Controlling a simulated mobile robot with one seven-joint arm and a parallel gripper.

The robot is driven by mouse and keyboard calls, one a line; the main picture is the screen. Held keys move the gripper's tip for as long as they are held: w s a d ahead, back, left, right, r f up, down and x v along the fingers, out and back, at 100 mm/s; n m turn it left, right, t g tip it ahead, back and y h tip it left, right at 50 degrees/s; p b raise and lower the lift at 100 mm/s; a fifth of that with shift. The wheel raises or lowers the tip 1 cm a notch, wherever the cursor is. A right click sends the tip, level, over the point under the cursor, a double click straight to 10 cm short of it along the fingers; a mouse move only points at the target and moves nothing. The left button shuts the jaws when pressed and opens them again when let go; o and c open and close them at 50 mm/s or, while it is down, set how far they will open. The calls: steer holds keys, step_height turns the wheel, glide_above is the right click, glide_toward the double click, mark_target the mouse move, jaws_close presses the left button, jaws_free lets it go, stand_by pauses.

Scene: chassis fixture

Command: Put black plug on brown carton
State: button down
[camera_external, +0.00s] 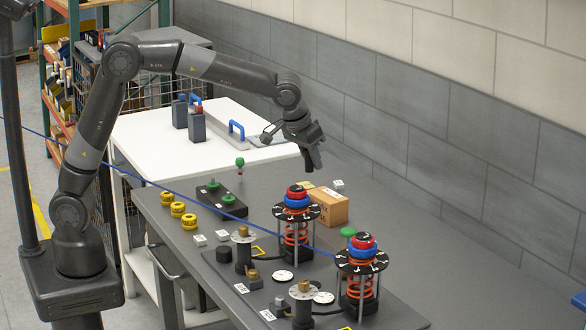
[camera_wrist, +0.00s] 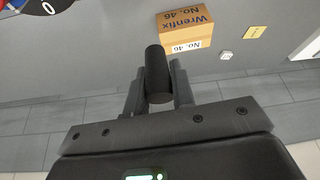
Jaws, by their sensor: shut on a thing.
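My gripper (camera_external: 313,163) hangs above the back part of the grey table, a little above and behind the brown carton (camera_external: 332,208). In the wrist view the jaws (camera_wrist: 158,97) are shut on a black plug (camera_wrist: 157,68), a dark cylinder that sticks out past the fingertips. The brown carton (camera_wrist: 203,25), marked "Wrenfix No. 46", lies beyond the plug and slightly right of it, apart from it. In the external view the carton stands on the table behind the red and blue capped spring fixture, which hides part of it.
Two spring fixtures with red and blue tops (camera_external: 297,195) (camera_external: 362,247) stand close to the carton. A green knob (camera_external: 347,232) is near it. A small white block (camera_external: 338,184) lies behind the carton.

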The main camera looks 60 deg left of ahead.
steer(key=w+d, duration=0.2)
glide_above(333, 192)
steer(key=s, duration=0.2)
steer(key=f, duration=0.6)
steer(key=shift+w+d+f, duration=0.15)
steer(key=shift+d+f, duration=0.15)
steer(key=shift+f, duration=0.05)
steer(key=shift+a+f, duration=0.1)
steer(key=shift+f, duration=1.95)
steer(key=shift+f, duration=0.15)
steer(key=c, duration=1.2)
jaws_free()
steer(key=shift+c, duration=0.2)
